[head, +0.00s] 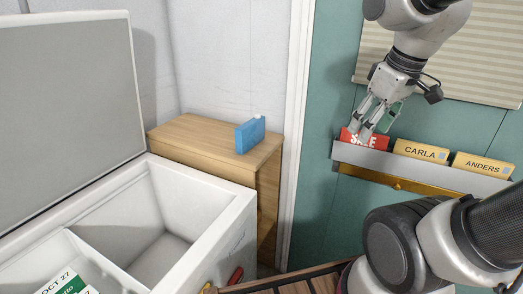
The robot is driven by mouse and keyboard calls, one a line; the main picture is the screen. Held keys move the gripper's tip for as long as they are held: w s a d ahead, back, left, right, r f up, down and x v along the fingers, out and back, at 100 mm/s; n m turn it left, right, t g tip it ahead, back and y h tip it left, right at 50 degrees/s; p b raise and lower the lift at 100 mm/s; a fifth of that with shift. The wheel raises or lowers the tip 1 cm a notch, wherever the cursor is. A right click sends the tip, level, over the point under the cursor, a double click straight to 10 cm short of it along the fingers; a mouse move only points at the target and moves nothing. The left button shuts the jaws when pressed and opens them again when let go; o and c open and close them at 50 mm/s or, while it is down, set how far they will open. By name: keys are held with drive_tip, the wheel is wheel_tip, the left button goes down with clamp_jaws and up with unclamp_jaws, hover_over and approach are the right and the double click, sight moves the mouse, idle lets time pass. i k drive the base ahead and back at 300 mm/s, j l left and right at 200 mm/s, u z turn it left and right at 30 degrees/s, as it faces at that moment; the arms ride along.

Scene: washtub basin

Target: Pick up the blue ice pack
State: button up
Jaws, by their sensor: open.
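The blue ice pack (250,135) stands upright on its edge on top of a wooden cabinet (205,137), near the cabinet's right front corner. It has a small white cap on top. My gripper (366,134) is open at the upper right, well to the right of the ice pack. Its fingers point down in front of a wall rack, close to a red card (366,140); I cannot tell whether they touch it.
An open white chest freezer (212,215) stands at the left, its lid (70,90) raised. The grey wall rack (425,170) holds tan cards marked CARLA (420,150) and ANDERS (483,165). A white vertical post (294,110) stands between cabinet and rack.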

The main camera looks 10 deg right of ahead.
sight(251, 133)
drive_tip(key=i+l+u, duration=0.25)
drive_tip(key=l+u, duration=0.15)
drive_tip(key=u, duration=0.15)
drive_tip(key=k, duration=0.55)
drive_tip(key=i+l, duration=0.25)
drive_tip(key=i, duration=0.2)
drive_tip(key=i+l, duration=0.25)
drive_tip(key=i, duration=0.2)
drive_tip(key=k+j, duration=0.1)
